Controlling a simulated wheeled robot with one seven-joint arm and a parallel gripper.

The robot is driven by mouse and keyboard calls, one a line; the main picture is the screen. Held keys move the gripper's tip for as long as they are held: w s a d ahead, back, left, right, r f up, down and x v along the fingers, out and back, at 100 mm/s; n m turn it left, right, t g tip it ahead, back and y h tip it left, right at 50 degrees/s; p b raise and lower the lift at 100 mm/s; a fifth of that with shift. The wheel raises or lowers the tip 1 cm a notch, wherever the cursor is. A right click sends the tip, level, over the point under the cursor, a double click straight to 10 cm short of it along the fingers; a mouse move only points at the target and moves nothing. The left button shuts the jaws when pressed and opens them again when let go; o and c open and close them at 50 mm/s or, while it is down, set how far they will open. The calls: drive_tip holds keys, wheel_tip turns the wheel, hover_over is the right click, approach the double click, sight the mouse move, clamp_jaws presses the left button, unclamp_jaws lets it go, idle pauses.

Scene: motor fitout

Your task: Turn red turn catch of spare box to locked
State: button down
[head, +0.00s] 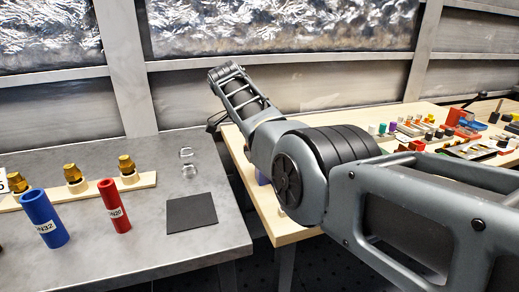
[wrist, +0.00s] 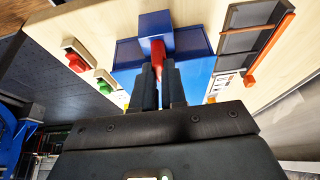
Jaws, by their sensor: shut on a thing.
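The spare box (wrist: 126,50) is blue and stands on the pale wooden table in the wrist view. Its red turn catch (wrist: 158,50) shows as a narrow red piece at the front of the box, between my fingertips. My gripper (wrist: 158,72) is shut on the red turn catch, with dark fingers on its left and right sides. The lower part of the catch is hidden by the fingers, and I cannot tell its exact angle. In the head view my arm hides the box and the gripper.
In the wrist view a red button (wrist: 76,62) and a green button (wrist: 103,86) sit left of the box, and a grey tray (wrist: 246,42) lies right. In the head view, blue (head: 44,218) and red (head: 114,206) tubes stand on the grey table (head: 150,255).

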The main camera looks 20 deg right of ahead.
drive_tip(key=c, duration=1.2)
unclamp_jaws()
drive_tip(key=shift+b+v, duration=0.3)
drive_tip(key=shift+v, duration=3.6)
drive_tip(key=shift+a, duration=0.1)
